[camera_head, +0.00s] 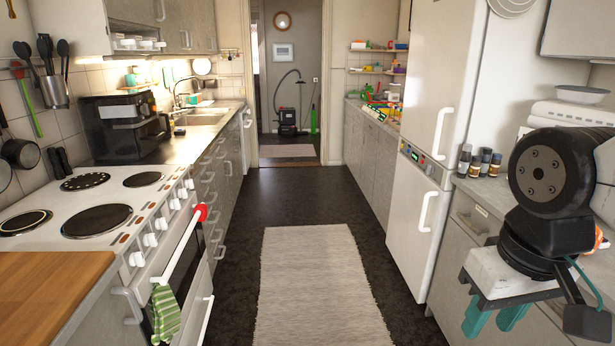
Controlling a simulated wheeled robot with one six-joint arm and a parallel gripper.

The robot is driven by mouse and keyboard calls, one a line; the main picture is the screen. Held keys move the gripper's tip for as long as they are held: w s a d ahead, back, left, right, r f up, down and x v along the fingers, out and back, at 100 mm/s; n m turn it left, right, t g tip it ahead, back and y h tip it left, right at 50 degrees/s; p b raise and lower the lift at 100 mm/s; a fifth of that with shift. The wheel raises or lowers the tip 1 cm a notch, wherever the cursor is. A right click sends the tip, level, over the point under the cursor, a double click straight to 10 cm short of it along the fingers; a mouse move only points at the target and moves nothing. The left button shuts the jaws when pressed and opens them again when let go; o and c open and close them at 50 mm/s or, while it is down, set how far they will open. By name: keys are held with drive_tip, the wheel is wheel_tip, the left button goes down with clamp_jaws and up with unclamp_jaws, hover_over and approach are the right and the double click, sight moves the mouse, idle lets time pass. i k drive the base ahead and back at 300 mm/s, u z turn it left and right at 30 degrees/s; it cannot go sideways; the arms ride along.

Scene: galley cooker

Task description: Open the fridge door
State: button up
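The tall white fridge unit (412,185) stands on the right side of the aisle. Its upper door (425,75) and lower door (410,215) both look shut. Each has a white vertical handle, the upper handle (441,132) and the lower handle (427,211). My gripper (494,320) is at the lower right, in front of the right-hand drawers, with two teal fingers pointing down. The fingers are apart, with nothing seen between them. It is nearer to me than the fridge and touches neither handle.
A pale rug (318,285) lies on the dark floor, and the aisle is clear. The white cooker (110,215) stands on the left, with a green striped towel (165,315) on its front rail. Several small jars (485,162) stand on the right counter beside the fridge.

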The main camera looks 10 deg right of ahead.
sight(447, 37)
drive_tip(key=i, duration=2.35)
drive_tip(key=z, duration=0.75)
